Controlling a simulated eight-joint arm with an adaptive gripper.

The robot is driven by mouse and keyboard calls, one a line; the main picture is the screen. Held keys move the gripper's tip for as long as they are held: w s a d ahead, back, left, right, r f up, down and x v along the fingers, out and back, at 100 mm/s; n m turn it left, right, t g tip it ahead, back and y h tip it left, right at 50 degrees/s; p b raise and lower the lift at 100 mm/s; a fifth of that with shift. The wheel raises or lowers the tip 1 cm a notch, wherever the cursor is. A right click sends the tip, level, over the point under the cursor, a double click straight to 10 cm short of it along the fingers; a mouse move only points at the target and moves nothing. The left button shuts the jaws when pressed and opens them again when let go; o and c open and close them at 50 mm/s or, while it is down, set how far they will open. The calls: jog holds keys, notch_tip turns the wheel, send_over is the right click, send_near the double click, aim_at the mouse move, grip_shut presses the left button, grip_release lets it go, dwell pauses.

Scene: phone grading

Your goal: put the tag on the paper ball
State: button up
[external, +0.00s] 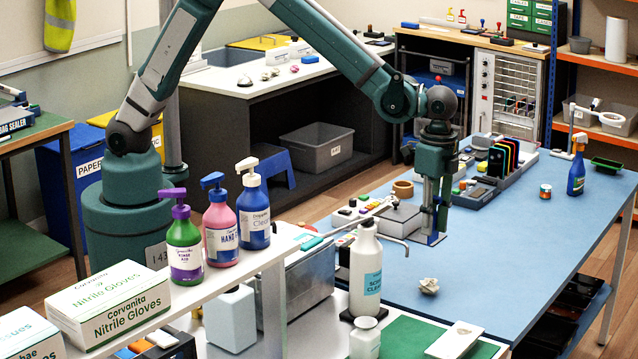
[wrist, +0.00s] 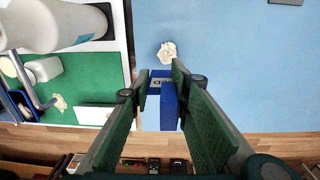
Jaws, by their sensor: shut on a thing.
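My gripper (external: 433,235) is above the blue tabletop and shut on a blue tag. In the wrist view, the blue tag (wrist: 168,106) sits between the two green finger pads, with a small white and dark patch beside it. The paper ball (external: 429,286) is a crumpled off-white lump on the blue tabletop, in front of and below my gripper in the external view. In the wrist view, the paper ball (wrist: 167,52) lies just beyond the fingertips, apart from the tag. The fingers hide part of the tag.
A green mat (external: 400,338) and a white box (external: 455,341) lie at the front. Black, yellow and red phones (external: 502,160) stand in a rack behind.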

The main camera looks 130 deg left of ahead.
aim_at(430, 243)
jog(key=shift+f, duration=3.1)
jog(key=shift+f, duration=0.1)
jog(key=shift+f, duration=1.8)
jog(key=shift+f, duration=0.1)
jog(key=shift+o, duration=1.3)
jog(key=shift+b, duration=0.35)
jog(key=o, duration=0.5)
jog(key=shift+c, duration=0.2)
